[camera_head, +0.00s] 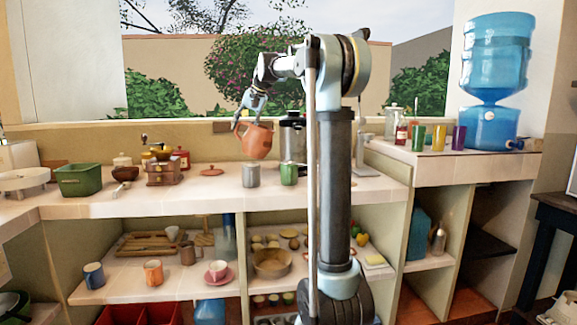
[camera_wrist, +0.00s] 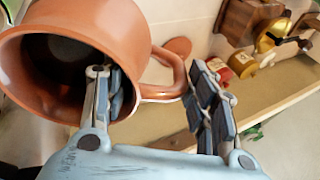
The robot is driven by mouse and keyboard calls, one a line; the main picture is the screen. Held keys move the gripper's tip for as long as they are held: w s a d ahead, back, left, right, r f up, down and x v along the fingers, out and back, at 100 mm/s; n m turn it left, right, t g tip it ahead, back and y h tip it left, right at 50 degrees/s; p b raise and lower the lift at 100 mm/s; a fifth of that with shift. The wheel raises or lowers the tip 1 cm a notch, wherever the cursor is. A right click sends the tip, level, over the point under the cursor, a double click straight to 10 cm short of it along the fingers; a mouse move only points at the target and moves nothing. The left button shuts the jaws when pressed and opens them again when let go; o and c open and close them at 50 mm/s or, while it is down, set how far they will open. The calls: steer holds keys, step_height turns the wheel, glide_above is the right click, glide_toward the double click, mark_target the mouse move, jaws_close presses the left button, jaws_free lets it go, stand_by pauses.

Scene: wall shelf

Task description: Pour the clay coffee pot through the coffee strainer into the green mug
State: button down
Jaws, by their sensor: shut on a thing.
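The clay coffee pot (camera_head: 257,142) is orange-brown and held in the air above the counter, tilted. My gripper (camera_head: 243,119) is shut on it from the upper left. In the wrist view the pot (camera_wrist: 125,40) shows its open, dark mouth, and its looped handle lies between the two fingers of my gripper (camera_wrist: 163,95). The green mug (camera_head: 289,174) stands upright on the counter, below and right of the pot. A grey cup (camera_head: 251,175) stands directly below the pot. I cannot make out the coffee strainer for sure.
A terracotta lid (camera_head: 210,170) lies on the counter, left of the cups. A wooden grinder (camera_head: 163,172) and green bin (camera_head: 82,180) stand further left. A dark glass and metal vessel (camera_head: 292,140) stands behind the green mug. Colored cups (camera_head: 439,138) stand by the water dispenser (camera_head: 493,75).

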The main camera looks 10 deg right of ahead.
steer(key=d+y, duration=0.1)
steer(key=d+r+y, duration=0.1)
steer(key=d+y+p, duration=0.1)
steer(key=shift+s+d+r+t, duration=0.25)
steer(key=shift+s+d+t, duration=0.05)
steer(key=shift+s, duration=0.05)
steer(key=shift+s+d+r+m+t+y+p, duration=0.1)
steer(key=shift+d+r+m+t+y+p, duration=0.05)
steer(key=shift+d+y+p, duration=0.3)
steer(key=shift+s+d+r+m+t+y+p, duration=0.1)
steer(key=shift+d+m+t+y+p, duration=0.05)
steer(key=shift+d+y+p, duration=0.25)
stand_by(0.9)
steer(key=shift+s+d+r+y+p, duration=0.15)
steer(key=shift+d+y+p, duration=0.4)
steer(key=shift+y+p, duration=0.35)
stand_by(1.7)
